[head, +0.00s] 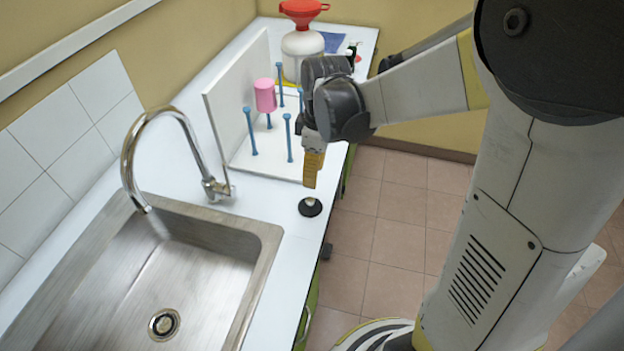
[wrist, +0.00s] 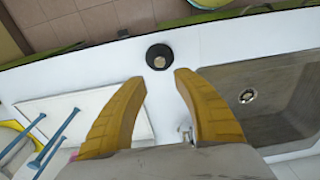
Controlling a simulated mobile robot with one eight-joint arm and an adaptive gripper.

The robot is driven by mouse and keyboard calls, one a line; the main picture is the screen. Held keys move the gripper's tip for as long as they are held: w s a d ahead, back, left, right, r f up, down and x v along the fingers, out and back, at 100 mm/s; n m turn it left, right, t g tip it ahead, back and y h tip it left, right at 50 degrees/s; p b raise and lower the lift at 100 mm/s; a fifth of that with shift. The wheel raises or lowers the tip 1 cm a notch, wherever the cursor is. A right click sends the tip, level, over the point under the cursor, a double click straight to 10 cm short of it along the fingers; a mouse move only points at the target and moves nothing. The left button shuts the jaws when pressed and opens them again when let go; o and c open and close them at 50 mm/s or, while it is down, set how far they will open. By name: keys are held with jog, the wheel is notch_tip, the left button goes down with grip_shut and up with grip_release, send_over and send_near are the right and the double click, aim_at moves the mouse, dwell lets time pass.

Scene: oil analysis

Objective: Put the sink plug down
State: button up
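The sink plug (head: 310,207) is a small black disc with a pale knob on top. It rests on the white counter between the sink and the drying rack, close to the counter's front edge. In the wrist view the sink plug (wrist: 159,57) lies beyond my fingertips, roughly in line with the gap between them. My gripper (head: 311,183) points down just above the plug in the head view. In the wrist view its two yellow fingers (wrist: 161,76) are apart with nothing between them, and they do not touch the plug.
The steel sink (head: 120,275) with its drain (head: 164,324) and curved tap (head: 170,112) is at the left. A white rack (head: 240,105) with blue pegs holds a pink cup (head: 265,95). A white bottle with a red funnel (head: 302,12) stands behind. The counter around the plug is clear.

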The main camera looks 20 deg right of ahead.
jog(key=s+r+m+t, duration=0.6)
jog(key=s+r+m, duration=0.4)
jog(key=s, duration=0.2)
jog(key=shift+a+r+m+t+h, duration=0.15)
jog(key=shift+a+m+t+h, duration=0.15)
jog(key=shift+a+m+h, duration=0.1)
jog(key=shift+s, duration=0.1)
